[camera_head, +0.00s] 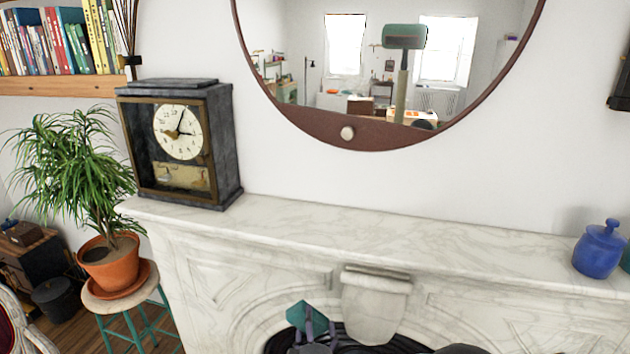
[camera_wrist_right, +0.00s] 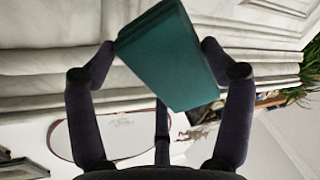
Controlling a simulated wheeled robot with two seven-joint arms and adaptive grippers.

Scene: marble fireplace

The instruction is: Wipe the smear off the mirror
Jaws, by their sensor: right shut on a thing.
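The round mirror (camera_head: 345,60) hangs on the wall above the mantel, with a thin brown rim and a brown segment with a pale knob at its bottom. I cannot make out a clear smear on its glass, which reflects a bright room and a green-headed robot on a column. My right gripper (camera_head: 318,336) is low in front of the fireplace, below and apart from the mirror. It is shut on a teal block-like wiper (camera_head: 309,317). In the right wrist view the teal wiper (camera_wrist_right: 172,55) sits tilted between both fingers. My left gripper is not in view.
The marble mantel shelf (camera_head: 400,237) runs below the mirror. A dark clock (camera_head: 225,140) stands on its left end and a blue lidded jar (camera_head: 599,250) on its right. The shelf between them is clear. A potted plant (camera_head: 110,262) stands on a stool at left.

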